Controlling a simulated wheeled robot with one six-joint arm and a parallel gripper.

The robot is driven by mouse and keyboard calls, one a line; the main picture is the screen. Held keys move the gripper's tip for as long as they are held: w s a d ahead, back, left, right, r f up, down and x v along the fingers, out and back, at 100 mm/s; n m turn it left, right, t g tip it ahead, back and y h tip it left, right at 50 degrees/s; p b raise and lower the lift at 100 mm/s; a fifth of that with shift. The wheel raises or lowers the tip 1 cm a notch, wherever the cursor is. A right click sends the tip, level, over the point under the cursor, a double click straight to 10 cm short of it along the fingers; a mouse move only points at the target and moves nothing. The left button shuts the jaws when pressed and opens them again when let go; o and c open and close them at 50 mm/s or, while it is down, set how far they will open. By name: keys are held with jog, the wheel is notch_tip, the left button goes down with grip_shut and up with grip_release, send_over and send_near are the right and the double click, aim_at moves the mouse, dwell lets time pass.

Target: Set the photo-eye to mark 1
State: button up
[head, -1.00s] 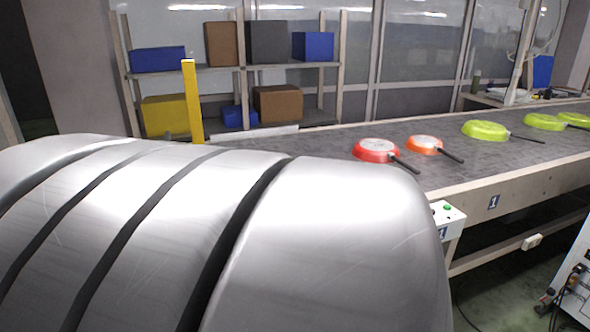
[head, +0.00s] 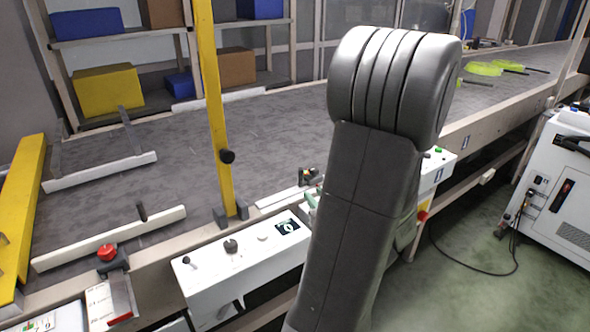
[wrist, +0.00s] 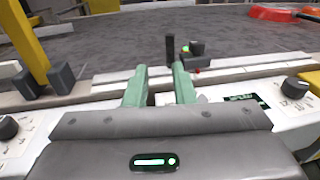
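The photo-eye (wrist: 190,48) is a small dark block with a green light, on the light rail at the conveyor's near edge in the wrist view. In the head view it shows as a small dark part (head: 308,175) just left of my arm. My gripper (wrist: 160,68) has two green fingers spread apart with nothing between them. The fingers point at the rail, with the photo-eye beyond and slightly right of them. In the head view my arm hides most of the gripper. I cannot read the rail's marks.
A yellow post (head: 217,130) stands at the belt edge, left of the gripper. A white control box (head: 240,262) with knobs sits below the rail. A red-orange pan (wrist: 285,12) lies on the belt; green pans (head: 485,68) are farther off. A white cabinet (head: 555,200) stands right.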

aim_at(302, 172)
jog(key=shift+w+d+r+m+t+h, duration=0.1)
jog(key=shift+w+d+m+t+h, duration=0.25)
jog(key=shift+w+m, duration=0.2)
jog(key=x, duration=1.3)
jog(key=shift+w+a+r, duration=0.1)
jog(key=shift+w+r, duration=0.05)
jog(key=shift+w, duration=0.05)
grip_shut()
